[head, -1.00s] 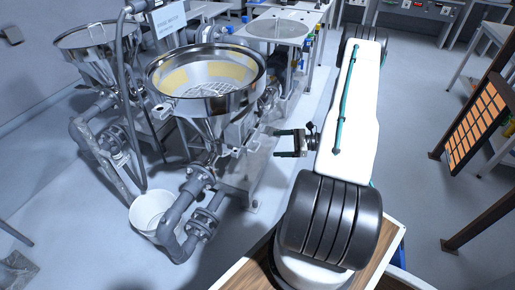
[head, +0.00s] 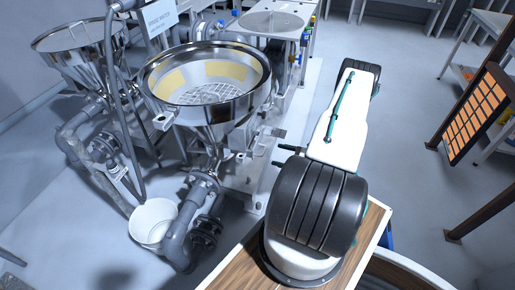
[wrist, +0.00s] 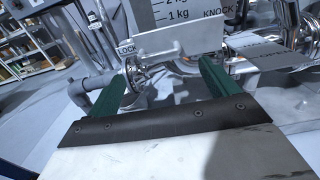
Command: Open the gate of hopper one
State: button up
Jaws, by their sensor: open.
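The nearer steel hopper (head: 205,90), with a yellow inner band and a grate, stands left of my arm; I cannot read a number on it. A second hopper (head: 75,50) stands behind it at the left. My gripper (head: 279,155) is open beside the nearer hopper's frame, mostly hidden by my arm in the head view. In the wrist view my gripper (wrist: 163,70) has its two green fingers apart. A flat pale bar (wrist: 180,42) shows just beyond and between the fingertips; I cannot tell if they touch it. A small "LOCK" label (wrist: 126,49) is near the left finger.
A scale plate (wrist: 180,15) marked in kg shows behind the bar, with a shiny pipe (wrist: 292,40) at the right. A white bucket (head: 153,220) stands under the grey piping (head: 178,235). An orange-panelled rack (head: 475,115) stands at the right, with open floor before it.

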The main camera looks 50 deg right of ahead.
aim_at(264, 150)
jog(key=x, duration=0.8)
jog(key=shift+a, duration=0.1)
